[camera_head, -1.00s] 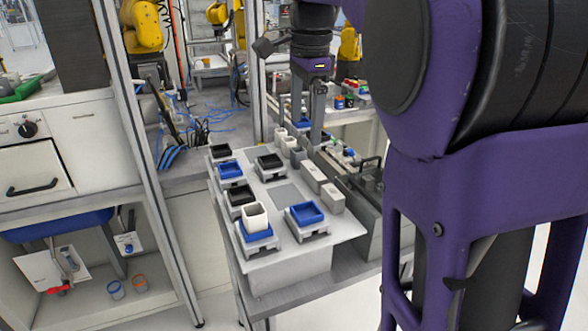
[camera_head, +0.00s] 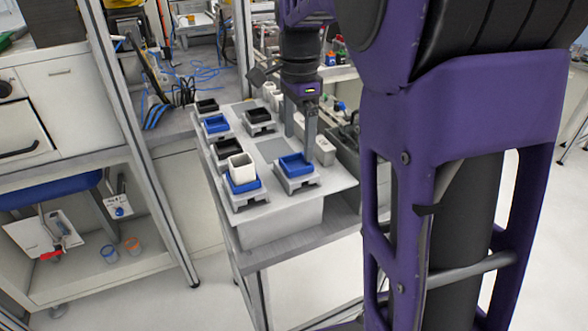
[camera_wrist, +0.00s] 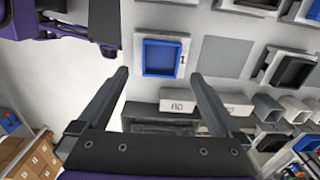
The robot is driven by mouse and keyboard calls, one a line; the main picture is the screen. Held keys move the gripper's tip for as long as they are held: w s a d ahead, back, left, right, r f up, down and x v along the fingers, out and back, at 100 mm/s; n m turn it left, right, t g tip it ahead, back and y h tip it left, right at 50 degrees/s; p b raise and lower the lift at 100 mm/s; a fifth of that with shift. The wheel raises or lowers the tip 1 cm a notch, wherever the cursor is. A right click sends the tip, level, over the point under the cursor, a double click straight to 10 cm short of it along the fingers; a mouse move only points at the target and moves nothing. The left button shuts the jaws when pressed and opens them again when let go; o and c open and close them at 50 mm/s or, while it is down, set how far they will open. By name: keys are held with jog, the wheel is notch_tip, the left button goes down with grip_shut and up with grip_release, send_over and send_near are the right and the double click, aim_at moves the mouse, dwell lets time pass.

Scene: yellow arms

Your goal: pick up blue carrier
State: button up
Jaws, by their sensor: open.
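A blue carrier (camera_head: 296,165), a shallow empty square tray, sits on a grey stand at the near right of the white platform. In the wrist view a blue carrier (camera_wrist: 160,57) lies on its stand, marked 1, ahead of the fingertips. My gripper (camera_head: 300,146) points down just behind the near-right carrier in the head view. In the wrist view my gripper (camera_wrist: 160,74) has its two fingers wide apart with nothing between them. Another blue carrier (camera_head: 216,124) sits at the far left. A third (camera_head: 246,186) holds a white cup (camera_head: 241,166).
Black carriers (camera_head: 259,115) stand on neighbouring stands. A grey square (camera_head: 271,150) on the platform is bare. Light boxes (camera_wrist: 178,106) lie close to the fingers in the wrist view. A shelf frame (camera_head: 150,150) rises at the left.

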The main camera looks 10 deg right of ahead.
aim_at(296, 167)
jog(key=f, duration=0.3)
jog(key=f+b, duration=0.1)
jog(key=f, duration=0.1)
jog(key=shift+a, duration=0.25)
jog(key=shift+r, duration=0.1)
grip_shut()
